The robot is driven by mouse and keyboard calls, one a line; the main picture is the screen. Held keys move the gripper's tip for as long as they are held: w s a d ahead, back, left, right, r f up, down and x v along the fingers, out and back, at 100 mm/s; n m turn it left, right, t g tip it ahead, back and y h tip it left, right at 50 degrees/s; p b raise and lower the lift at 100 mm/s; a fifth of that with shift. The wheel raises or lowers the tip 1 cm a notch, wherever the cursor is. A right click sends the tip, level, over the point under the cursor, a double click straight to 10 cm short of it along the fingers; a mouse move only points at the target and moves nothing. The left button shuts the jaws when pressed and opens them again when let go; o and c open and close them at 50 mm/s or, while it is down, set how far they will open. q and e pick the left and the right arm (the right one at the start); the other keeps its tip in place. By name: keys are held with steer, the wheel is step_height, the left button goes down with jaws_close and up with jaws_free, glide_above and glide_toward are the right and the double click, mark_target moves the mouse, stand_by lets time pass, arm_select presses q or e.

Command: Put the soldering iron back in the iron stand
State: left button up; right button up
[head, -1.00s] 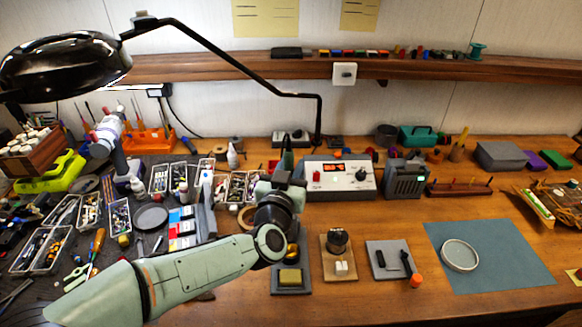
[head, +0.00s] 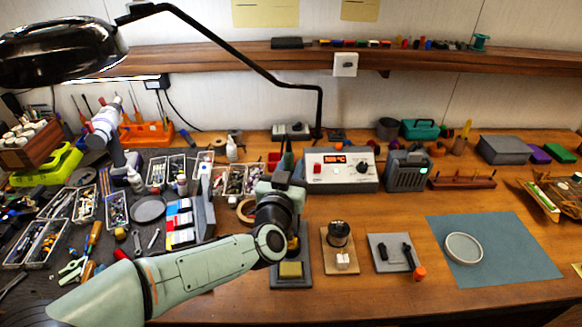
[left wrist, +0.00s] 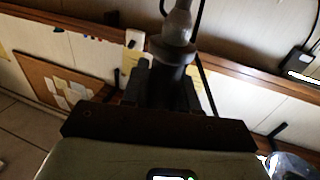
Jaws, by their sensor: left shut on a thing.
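My left gripper (head: 283,178) is shut on the soldering iron, above the bench left of the station with the red display. In the left wrist view, the grey grip of the soldering iron (left wrist: 178,22) and its dark collar stand between the dark fingers (left wrist: 160,85). In the head view a dark green end (head: 287,158) shows above the gripper; the rest is hidden. The iron stand (head: 291,283), a dark base with a yellow sponge, lies behind and below my left wrist, which hides its upper part. My right gripper is out of view.
The soldering station (head: 341,171) is close on the right. A solder spool on a wooden base (head: 338,262) and a grey pad (head: 391,264) with black parts stand right of the stand. Parts trays crowd the left. A lamp arm (head: 250,70) spans above. The blue mat (head: 515,255) is mostly clear.

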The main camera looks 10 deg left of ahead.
arm_select(q)
steer(key=shift+f+b, duration=1.8)
steer(key=shift+f, duration=0.4)
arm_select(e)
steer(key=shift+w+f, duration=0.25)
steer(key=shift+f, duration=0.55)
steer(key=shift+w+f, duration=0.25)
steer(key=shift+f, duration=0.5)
arm_select(q)
steer(key=shift+f, duration=0.1)
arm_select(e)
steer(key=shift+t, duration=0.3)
arm_select(q)
steer(key=o, duration=1.4)
steer(key=shift+o, duration=0.2)
steer(key=s+r+p, duration=0.1)
steer(key=s+r, duration=0.1)
steer(key=s, duration=0.5)
steer(key=shift+p, duration=0.3)
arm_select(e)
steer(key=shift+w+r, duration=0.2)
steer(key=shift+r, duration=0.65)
